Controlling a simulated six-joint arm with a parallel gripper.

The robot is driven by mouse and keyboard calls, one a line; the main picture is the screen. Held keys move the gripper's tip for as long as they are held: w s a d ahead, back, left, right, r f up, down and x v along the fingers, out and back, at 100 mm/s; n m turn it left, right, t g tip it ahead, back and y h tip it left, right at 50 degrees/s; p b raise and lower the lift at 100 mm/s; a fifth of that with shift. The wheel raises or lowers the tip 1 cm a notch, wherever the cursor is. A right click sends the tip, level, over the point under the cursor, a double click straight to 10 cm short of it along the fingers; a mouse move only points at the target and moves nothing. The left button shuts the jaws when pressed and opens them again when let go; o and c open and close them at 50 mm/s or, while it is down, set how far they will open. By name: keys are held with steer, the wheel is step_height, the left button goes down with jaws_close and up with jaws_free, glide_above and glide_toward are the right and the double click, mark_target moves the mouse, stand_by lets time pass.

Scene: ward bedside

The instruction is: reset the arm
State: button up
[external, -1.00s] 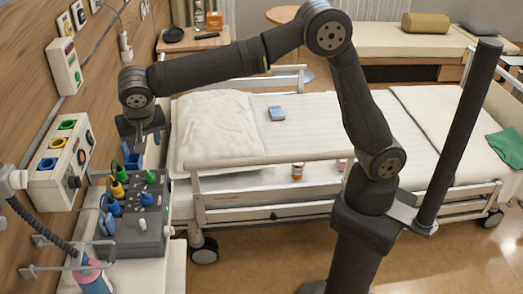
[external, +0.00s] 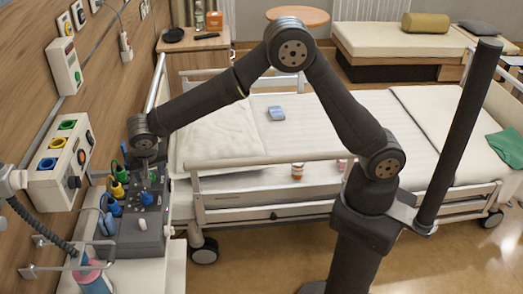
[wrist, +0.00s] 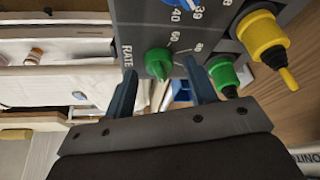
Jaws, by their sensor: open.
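My gripper (wrist: 160,68) is open, its two dark fingers apart and pointing at the control panel of a grey device (wrist: 130,14). A green knob (wrist: 158,63) shows between the fingertips in the wrist view, beside the "RATE" lettering. I cannot tell whether the fingers touch it. In the external view, my gripper (external: 146,164) is low over the far end of the grey device (external: 140,243), largely hidden beneath my wrist. My arm bends up and over the bed from its base.
A blue knob (external: 147,198) and a white knob (external: 141,224) stand on the device. Yellow (wrist: 264,36) and green (wrist: 222,72) plugs sit beside the panel. The bed rail (external: 270,160), an orange bottle (external: 297,172) and the wall unit (external: 58,165) are nearby.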

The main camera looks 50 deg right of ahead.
steer(key=shift+w+f, duration=0.1)
steer(key=shift+f, duration=0.15)
